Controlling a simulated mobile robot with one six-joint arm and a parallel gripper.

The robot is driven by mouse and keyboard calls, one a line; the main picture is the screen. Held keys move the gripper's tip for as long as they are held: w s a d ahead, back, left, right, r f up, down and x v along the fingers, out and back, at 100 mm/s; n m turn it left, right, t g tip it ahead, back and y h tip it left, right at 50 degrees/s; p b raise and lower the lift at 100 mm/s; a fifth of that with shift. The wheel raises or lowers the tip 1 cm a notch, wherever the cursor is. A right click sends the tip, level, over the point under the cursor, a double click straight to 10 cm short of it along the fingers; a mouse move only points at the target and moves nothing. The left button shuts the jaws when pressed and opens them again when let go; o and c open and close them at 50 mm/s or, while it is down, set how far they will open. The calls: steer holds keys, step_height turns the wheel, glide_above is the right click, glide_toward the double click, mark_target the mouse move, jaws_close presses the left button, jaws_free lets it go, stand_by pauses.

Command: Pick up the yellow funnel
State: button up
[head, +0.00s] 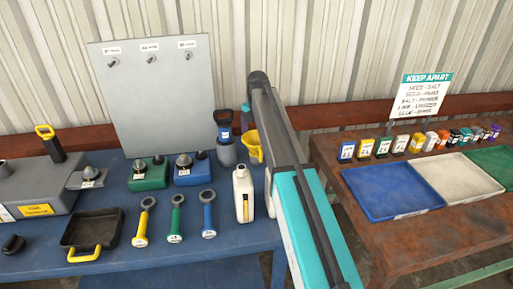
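The yellow funnel (252,146) stands toward the back right of the blue table (215,262). It is partly hidden on its right side by my arm, which crosses the view from the lower right up to the middle. A grey cup-like holder with a dark blue-topped item (223,124) is just left of the funnel. A white jug (243,192) stands in front of it. My gripper does not show; only links of my arm are visible.
Yellow, green and blue handled tools (176,218) lie left of the jug. A green box (149,174), a blue box (192,170) and a black tray (92,229) sit farther left. A rusty table (400,238) with shallow trays and several small containers is at right.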

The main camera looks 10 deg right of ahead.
mark_target(257, 150)
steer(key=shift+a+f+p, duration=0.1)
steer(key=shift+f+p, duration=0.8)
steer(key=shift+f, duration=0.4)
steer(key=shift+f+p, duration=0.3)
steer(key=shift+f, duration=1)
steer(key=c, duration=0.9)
